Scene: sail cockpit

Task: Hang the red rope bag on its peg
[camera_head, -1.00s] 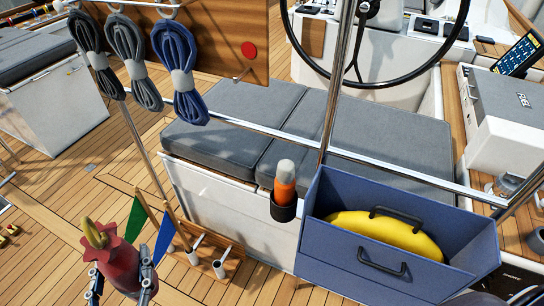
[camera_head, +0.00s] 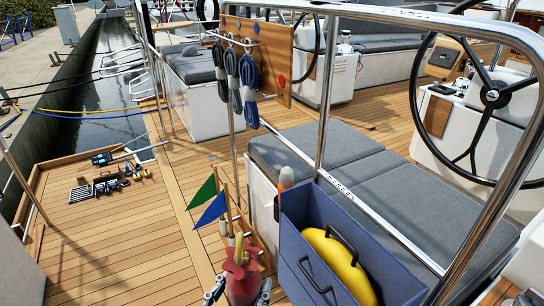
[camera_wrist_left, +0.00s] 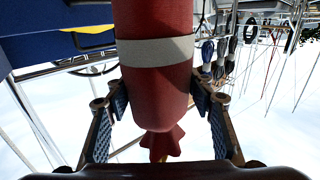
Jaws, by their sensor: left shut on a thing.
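The red rope bag (camera_head: 241,280) is at the bottom middle of the head view, upright, with its gathered neck at the top. My left gripper (camera_head: 238,298) is shut on it, a finger on either side. In the left wrist view the bag (camera_wrist_left: 155,85) fills the middle and has a pale band; the left gripper's pads (camera_wrist_left: 163,117) flank it. The wooden board (camera_head: 262,45) stands farther back, with a red disc (camera_head: 282,80) and a blue disc on it. The bag is well apart from the board. The peg by the red disc is too small to make out. My right gripper is not in view.
Several rope coils (camera_head: 249,85) hang from a rail on the board. A blue bin (camera_head: 305,255) with a yellow thing stands right of the bag. Green and blue flags (camera_head: 209,211) stand just behind it. Steel rails (camera_head: 325,95) cross the view. Open deck (camera_head: 130,235) lies left.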

